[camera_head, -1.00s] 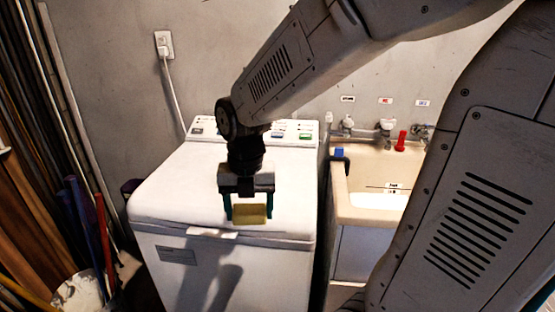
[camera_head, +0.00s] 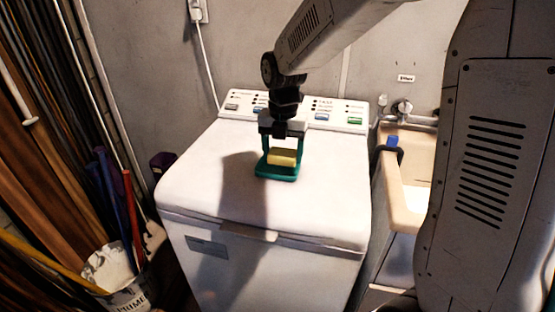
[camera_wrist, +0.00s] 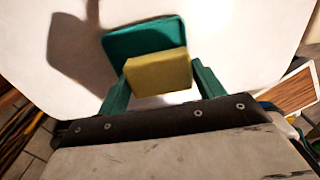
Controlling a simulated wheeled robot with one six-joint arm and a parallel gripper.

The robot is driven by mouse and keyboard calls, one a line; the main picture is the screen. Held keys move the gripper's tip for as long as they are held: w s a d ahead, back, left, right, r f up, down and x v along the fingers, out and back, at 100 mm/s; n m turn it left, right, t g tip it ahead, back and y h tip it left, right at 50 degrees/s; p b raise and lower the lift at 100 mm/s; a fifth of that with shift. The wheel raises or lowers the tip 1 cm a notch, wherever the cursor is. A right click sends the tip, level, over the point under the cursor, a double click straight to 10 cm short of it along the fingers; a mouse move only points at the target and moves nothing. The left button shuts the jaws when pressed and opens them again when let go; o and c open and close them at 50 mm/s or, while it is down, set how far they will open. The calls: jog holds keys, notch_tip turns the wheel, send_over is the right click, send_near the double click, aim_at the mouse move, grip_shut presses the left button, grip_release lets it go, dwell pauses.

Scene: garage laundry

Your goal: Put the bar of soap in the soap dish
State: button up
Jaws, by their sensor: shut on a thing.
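The bar of soap (camera_head: 283,157) is a yellow block, held between the green fingers of my gripper (camera_head: 282,160). The teal soap dish (camera_head: 276,174) lies on the white washing machine lid. The soap is over the dish in the head view. In the wrist view the soap (camera_wrist: 158,73) covers the near part of the dish (camera_wrist: 135,36), between the fingertips of my gripper (camera_wrist: 160,80). I cannot tell whether the soap touches the dish.
The washing machine (camera_head: 200,185) has a wide bare lid, with its control panel (camera_head: 310,108) behind. A sink (camera_head: 406,202) stands to the right. A bucket (camera_head: 128,298) and poles stand at the lower left.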

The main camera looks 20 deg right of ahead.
aim_at(278, 159)
jog(key=shift+w+a+f, duration=0.1)
jog(key=shift+w+a, duration=0.15)
jog(key=shift+w, duration=0.65)
jog(key=shift+f, duration=1.75)
jog(key=shift+f, duration=0.1)
jog(key=o, duration=0.8)
jog(key=shift+o, duration=0.2)
